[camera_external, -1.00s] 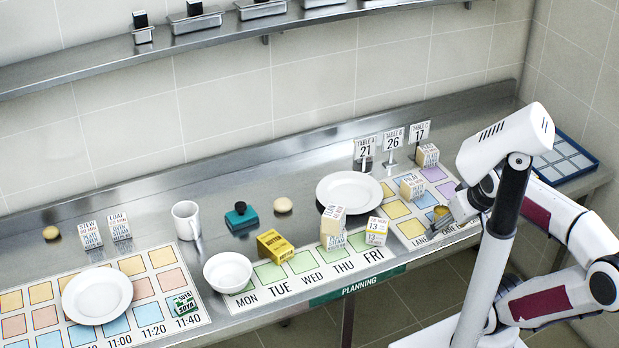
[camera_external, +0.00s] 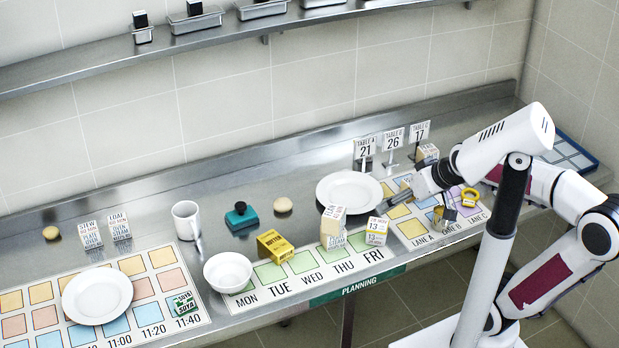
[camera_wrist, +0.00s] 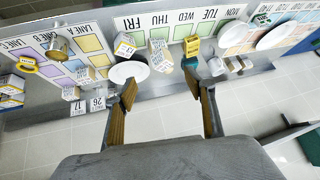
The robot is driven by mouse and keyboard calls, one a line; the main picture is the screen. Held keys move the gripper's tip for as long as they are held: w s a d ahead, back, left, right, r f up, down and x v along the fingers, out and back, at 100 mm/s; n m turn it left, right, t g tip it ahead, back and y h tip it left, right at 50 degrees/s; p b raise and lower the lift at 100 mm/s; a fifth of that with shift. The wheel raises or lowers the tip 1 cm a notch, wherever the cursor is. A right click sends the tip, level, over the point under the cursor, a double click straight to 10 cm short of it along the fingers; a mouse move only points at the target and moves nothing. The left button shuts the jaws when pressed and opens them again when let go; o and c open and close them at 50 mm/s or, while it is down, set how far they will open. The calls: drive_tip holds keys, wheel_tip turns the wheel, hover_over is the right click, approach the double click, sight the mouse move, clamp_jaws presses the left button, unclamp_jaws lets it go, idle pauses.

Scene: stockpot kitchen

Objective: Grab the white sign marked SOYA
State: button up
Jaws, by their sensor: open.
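The SOYA piece (camera_external: 185,304) is a small green-and-white block with SOYA lettering. In the external view it lies at the right end of the timetable sheet, by the 11:40 label. My gripper (camera_external: 386,206) is over the right part of the counter, near the lane sheet and the large plate, far to the right of the SOYA piece. In the wrist view my gripper (camera_wrist: 160,80) has its two fingers wide apart with nothing between them.
A white bowl (camera_external: 228,272) and a yellow butter box (camera_external: 274,246) stand right of the SOYA piece. A plate (camera_external: 97,296) lies left of it, and a mug (camera_external: 186,220) stands behind. Table signs (camera_external: 393,143) and a large plate (camera_external: 349,192) are near my gripper.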

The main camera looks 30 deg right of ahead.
drive_tip(key=w+a+r+n+t+y, duration=0.1)
drive_tip(key=w+a+r+y, duration=0.1)
drive_tip(key=w+a, duration=0.55)
drive_tip(key=w+a+r+n+t+y, duration=0.15)
drive_tip(key=w+a, duration=0.35)
drive_tip(key=a, duration=0.5)
drive_tip(key=m+t+h, duration=0.2)
drive_tip(key=t, duration=0.1)
hover_over(179, 298)
drive_tip(key=s+d, duration=0.1)
drive_tip(key=d, duration=0.3)
wheel_tip(179, 298, down, 17)
drive_tip(key=shift+t+h, duration=0.25)
drive_tip(key=shift+h, duration=0.4)
drive_tip(key=s+f, duration=0.2)
drive_tip(key=s+a+f, duration=0.1)
drive_tip(key=f, duration=0.1)
drive_tip(key=s+a+f, duration=0.1)
drive_tip(key=s+f, duration=0.1)
drive_tip(key=f, duration=0.1)
drive_tip(key=shift+s+a, duration=0.25)
drive_tip(key=shift+s, duration=0.1)
drive_tip(key=shift+s+f, duration=0.25)
drive_tip(key=shift+s, duration=0.05)
drive_tip(key=shift+w, duration=0.1)
drive_tip(key=shift+x, duration=1.25)
